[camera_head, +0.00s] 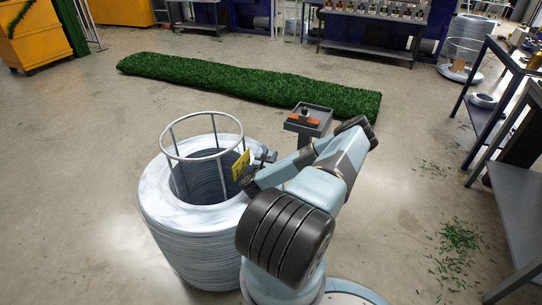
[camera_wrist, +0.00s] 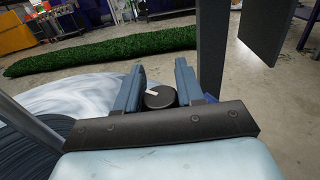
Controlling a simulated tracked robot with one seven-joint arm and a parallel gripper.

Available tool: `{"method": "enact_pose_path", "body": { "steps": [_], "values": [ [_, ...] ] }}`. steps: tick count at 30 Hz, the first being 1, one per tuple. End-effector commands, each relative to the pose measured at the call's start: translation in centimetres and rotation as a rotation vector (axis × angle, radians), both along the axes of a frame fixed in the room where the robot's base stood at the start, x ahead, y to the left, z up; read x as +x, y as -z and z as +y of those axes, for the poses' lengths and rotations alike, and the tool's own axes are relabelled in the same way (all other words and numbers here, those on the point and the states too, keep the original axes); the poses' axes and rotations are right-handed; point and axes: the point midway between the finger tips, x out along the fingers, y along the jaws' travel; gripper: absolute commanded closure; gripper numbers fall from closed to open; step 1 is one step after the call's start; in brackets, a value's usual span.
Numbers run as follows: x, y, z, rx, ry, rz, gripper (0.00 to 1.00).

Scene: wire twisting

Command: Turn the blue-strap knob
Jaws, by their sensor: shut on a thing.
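My gripper (camera_wrist: 158,82) is shut on a dark round knob (camera_wrist: 160,98), which sits between its two blue-grey fingers in the wrist view. The knob has a pale pointer mark on its top. A small patch of blue (camera_wrist: 210,97) shows beside the right finger; I cannot tell whether it is the strap. In the head view my gripper (camera_head: 262,160) is at the right rim of the wire coil (camera_head: 190,250), next to a yellow tag (camera_head: 240,165). The knob cannot be made out in that view.
A pale wire frame (camera_head: 182,125) rises from the coil. A grey tray (camera_head: 320,124) with an orange item stands behind my arm. A strip of green turf (camera_head: 230,80) lies beyond. Work tables (camera_head: 520,190) stand at the right, with green clippings (camera_head: 458,240) on open floor.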

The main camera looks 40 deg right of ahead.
Motion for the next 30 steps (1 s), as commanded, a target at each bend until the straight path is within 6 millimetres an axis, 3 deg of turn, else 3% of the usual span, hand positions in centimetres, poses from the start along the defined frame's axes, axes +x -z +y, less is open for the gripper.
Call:
{"method": "enact_pose_path", "body": {
  "steps": [1,2,8,19,30],
  "values": [
    [0.3,0.1,0.5,0.006,-0.011,-0.001,0.93],
    [0.3,0.1,0.5,0.006,-0.011,-0.001,0.61],
    [0.2,0.1,0.3,0.004,-0.007,0.0,0.42],
    [-0.2,0.1,0.7,0.002,-0.003,0.0,0.41],
    [-2.8,0.3,5.5,0.008,-0.003,0.002,0.41]
  ]
}}
